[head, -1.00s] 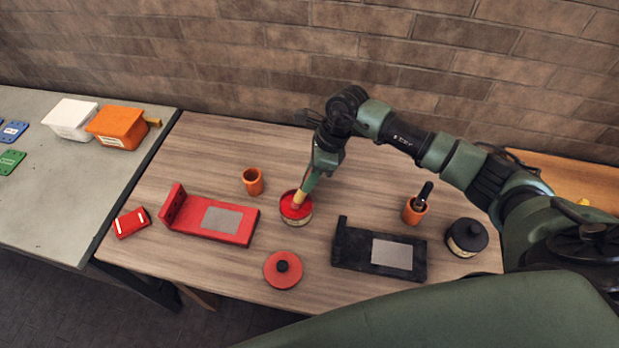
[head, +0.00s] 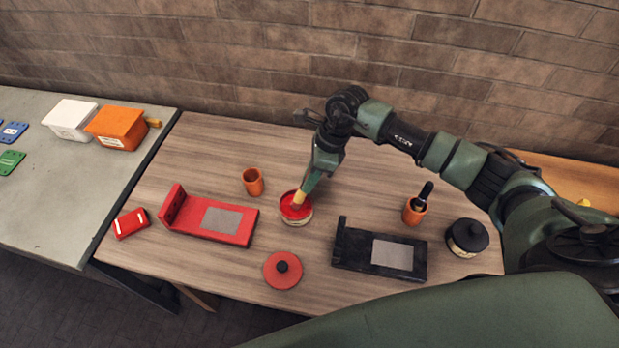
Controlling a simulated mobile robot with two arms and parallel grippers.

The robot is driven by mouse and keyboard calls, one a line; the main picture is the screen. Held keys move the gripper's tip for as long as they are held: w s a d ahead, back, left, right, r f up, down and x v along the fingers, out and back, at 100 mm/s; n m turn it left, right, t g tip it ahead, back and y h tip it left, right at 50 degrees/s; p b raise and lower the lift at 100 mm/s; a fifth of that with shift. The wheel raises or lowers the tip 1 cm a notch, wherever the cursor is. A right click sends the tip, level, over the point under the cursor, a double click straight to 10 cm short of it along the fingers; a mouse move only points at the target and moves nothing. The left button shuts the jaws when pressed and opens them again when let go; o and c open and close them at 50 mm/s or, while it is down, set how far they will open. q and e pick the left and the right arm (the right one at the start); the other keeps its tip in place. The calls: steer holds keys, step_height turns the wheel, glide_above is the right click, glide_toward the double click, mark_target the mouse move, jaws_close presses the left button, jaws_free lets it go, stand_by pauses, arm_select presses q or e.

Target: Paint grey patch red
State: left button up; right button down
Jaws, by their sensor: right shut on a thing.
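A red bracket (head: 190,229) lies on the wooden table at left, with a bare grey patch (head: 221,220) on its flat face. An open tin of red paint (head: 296,213) stands at the table's middle. My right gripper (head: 311,181) is above the tin, shut on a brush (head: 299,198) with a pale yellow lower part. The brush's lower end is in the tin, and its tip is hidden in the paint. A black bracket (head: 350,252) with its own grey patch (head: 392,255) lies to the right. My left gripper is not in view.
A red lid with a black knob (head: 283,270) lies in front of the tin. An empty orange cup (head: 253,182) stands behind left. An orange cup (head: 414,211) holding a dark-handled brush and a lidded black pot (head: 467,238) stand right. A red block (head: 132,223) lies at left.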

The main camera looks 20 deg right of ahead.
steer(key=shift+r+p, duration=1.75)
steer(key=shift+r, duration=1.75)
steer(key=shift+s+a+n+g+b, duration=0.3)
steer(key=shift+s+a+n+b, duration=0.15)
steer(key=shift+n+b, duration=0.35)
steer(key=s+r+n+g+h+b, duration=0.1)
steer(key=s+n+b, duration=0.3)
steer(key=n, duration=0.6)
steer(key=s+d+r+n+g+h+b, duration=0.1)
steer(key=s+n+h+b, duration=0.3)
steer(key=s+n, duration=0.4)
steer(key=n+g, duration=0.1)
steer(key=n, duration=0.2)
steer(key=shift+s+r+n, duration=0.3)
